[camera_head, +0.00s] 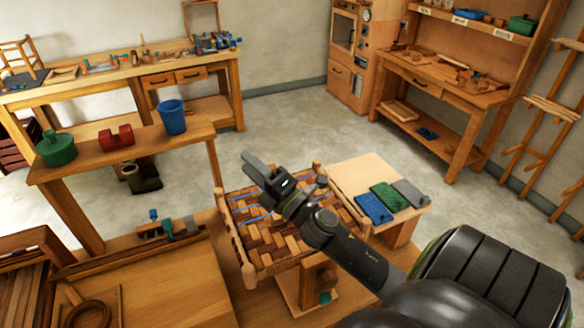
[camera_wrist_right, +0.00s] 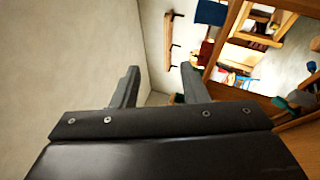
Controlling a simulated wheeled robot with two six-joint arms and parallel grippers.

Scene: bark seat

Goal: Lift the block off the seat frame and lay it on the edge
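The seat frame (camera_head: 248,264) has a woven brown bark seat with blue strips and stands in the middle of the head view. My right gripper (camera_head: 250,168) is above the seat's far left part, pointing to the upper left. In the right wrist view my right gripper (camera_wrist_right: 159,85) has its two fingers wide apart with nothing between them. I cannot clearly pick out the block; my right arm hides part of the seat. My left gripper is not in view.
A light side table (camera_head: 360,172) right of the seat holds blue, green and grey pads. A wooden bench (camera_head: 165,275) with a ledge of tools lies front left. A shelf (camera_head: 85,163) behind it carries a green pot, a red item and a blue bucket (camera_head: 172,117). Open floor lies beyond.

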